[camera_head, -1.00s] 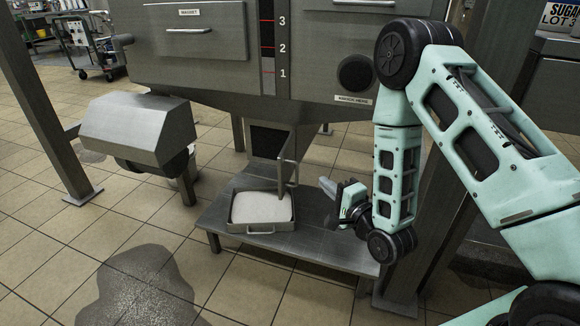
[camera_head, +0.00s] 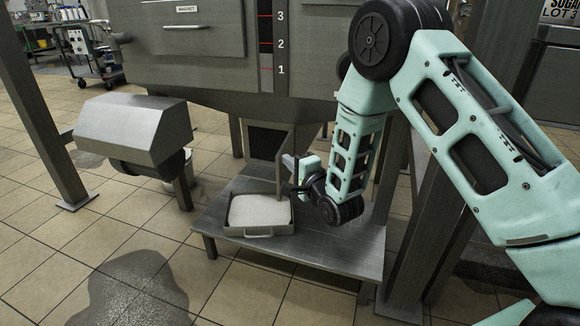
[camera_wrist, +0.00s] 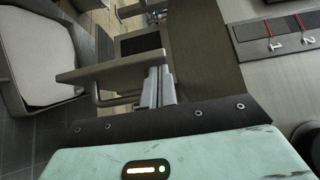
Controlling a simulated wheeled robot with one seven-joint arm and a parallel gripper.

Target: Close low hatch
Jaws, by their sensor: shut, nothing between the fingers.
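The low hatch is at the bottom of the grey hopper, and its dark opening (camera_head: 265,143) is uncovered. It also shows in the wrist view (camera_wrist: 141,42). The hatch door (camera_wrist: 108,71) stands swung open, seen nearly edge-on in the wrist view, with a bar handle (camera_wrist: 112,101) on one face. My gripper (camera_head: 287,161) is at the right of the hatch, close to the door. In the wrist view my gripper's fingers (camera_wrist: 157,84) are together and empty, beside the door's edge. I cannot tell whether they touch it. The gripper partly hides the door in the head view.
A tray of white powder (camera_head: 262,232) sits on a low metal stand (camera_head: 300,252) below the opening. A support post (camera_head: 412,235) is right of the stand. A grey housing (camera_head: 130,125) is at the left, with a dark wet patch (camera_head: 135,285) on the floor.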

